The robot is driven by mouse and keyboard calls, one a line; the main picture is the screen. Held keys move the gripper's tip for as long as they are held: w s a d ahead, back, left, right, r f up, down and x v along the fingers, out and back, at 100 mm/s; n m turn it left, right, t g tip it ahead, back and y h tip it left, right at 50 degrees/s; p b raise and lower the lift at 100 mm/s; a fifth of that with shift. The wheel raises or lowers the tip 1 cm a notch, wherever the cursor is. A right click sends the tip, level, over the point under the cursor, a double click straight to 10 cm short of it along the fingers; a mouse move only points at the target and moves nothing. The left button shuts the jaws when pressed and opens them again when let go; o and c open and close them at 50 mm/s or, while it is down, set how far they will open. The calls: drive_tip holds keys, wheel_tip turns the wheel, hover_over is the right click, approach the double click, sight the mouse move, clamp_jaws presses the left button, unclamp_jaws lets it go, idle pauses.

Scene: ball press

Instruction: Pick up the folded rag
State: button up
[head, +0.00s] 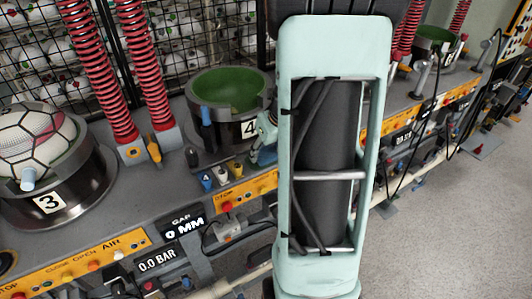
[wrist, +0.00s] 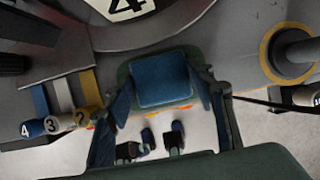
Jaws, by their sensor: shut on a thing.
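The folded rag (wrist: 162,80) looks like a flat blue square pad with a dark green border in the wrist view. My gripper (wrist: 164,92) has one finger on each side of it and is shut on it. The rag is at the front edge of the grey bench, below the number 4 plate. In the head view my gripper (head: 265,138) shows only in part beside the number 4 cup, with a bit of blue below it. My own arm hides the rest, so I cannot tell there whether the rag touches the bench.
The green-lined cup number 4 (head: 228,105) stands behind my gripper. Numbered blue, white and yellow plugs (wrist: 58,122) lie just left. A round post with a yellow ring (wrist: 290,50) stands right. The cup number 3 (head: 50,190) holds a ball. Open floor (head: 440,230) lies right.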

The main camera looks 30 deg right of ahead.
sight(263, 150)
drive_tip(key=shift+r, duration=0.15)
drive_tip(key=shift+r+p, duration=0.75)
drive_tip(key=shift+p, duration=0.15)
drive_tip(key=shift+r+p, duration=0.9)
drive_tip(key=shift+p, duration=0.2)
drive_tip(key=s+d+r+p, duration=0.2)
drive_tip(key=s+r+p, duration=0.3)
drive_tip(key=s+r, duration=0.4)
drive_tip(key=s, duration=0.4)
drive_tip(key=shift+s+r+p, duration=0.2)
drive_tip(key=shift+s+p, duration=0.15)
drive_tip(key=shift+s, duration=0.05)
